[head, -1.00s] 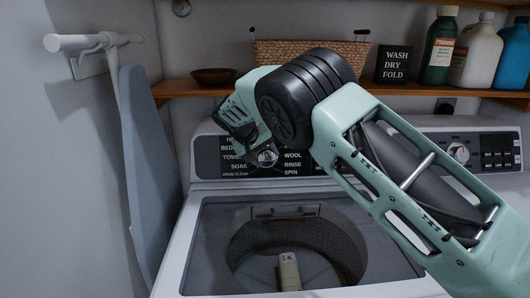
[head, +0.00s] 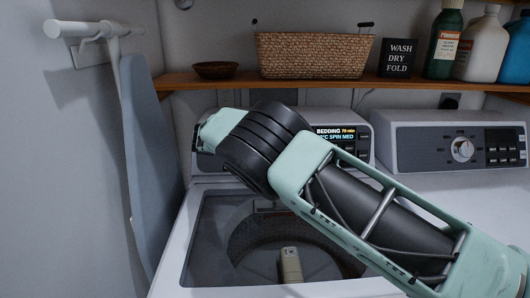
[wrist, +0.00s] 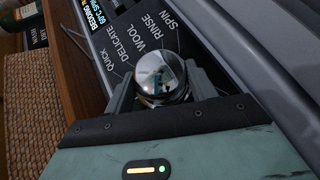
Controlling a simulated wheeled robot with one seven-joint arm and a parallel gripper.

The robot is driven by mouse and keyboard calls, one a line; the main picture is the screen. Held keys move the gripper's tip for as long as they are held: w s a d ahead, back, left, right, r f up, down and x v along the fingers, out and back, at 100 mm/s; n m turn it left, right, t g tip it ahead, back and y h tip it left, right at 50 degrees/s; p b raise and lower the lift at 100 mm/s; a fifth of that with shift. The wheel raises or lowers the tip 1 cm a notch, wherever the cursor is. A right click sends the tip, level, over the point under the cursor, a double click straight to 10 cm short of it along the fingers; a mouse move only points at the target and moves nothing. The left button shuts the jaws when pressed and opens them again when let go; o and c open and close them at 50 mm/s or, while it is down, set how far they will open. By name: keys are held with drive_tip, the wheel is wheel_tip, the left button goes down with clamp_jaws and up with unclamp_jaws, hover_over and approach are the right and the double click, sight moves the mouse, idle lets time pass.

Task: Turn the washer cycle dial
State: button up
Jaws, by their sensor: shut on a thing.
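The washer's cycle dial (wrist: 160,76) is a round chrome knob, seen in the wrist view on the dark panel with printed cycle names such as QUICK, DELICATE, WOOL, RINSE and SPIN. My gripper (wrist: 163,90) is shut on it, one finger on each side. In the head view my arm hides the dial and the fingers. The washer (head: 196,225) is a white top-loader. Its lit display (head: 335,133) reads BEDDING and SPIN MED, and also shows at the top left of the wrist view.
The washer's drum is open, with a pale box-shaped thing (head: 290,265) inside. A dryer (head: 450,145) with its own knob stands at the right. A wooden shelf (head: 210,80) above carries a basket (head: 314,55), a bowl, a sign and bottles. An ironing board (head: 150,150) stands at the left.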

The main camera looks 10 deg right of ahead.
idle(0.4)
drive_tip(key=o, duration=1)
drive_tip(key=b+v, duration=0.2)
drive_tip(key=v, duration=1)
drive_tip(key=shift+a+f+b, duration=0.1)
drive_tip(key=shift+b, duration=0.25)
